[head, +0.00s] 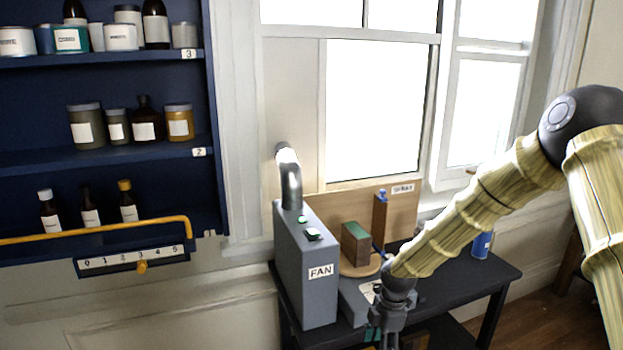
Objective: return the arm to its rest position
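My arm (480,205), with a bamboo-like surface, comes in from the right and bends down to the left at a dark elbow joint. My gripper (386,334) hangs at the bottom edge, in front of the dark table (455,288). Its fingertips are mostly cut off by the frame, so its opening and anything between the fingers cannot be made out. Teal parts show at its left side.
A grey box marked FAN (306,270), with a bent metal pipe (289,175), stands left of my gripper. Navy shelves (100,158) hold jars at left.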

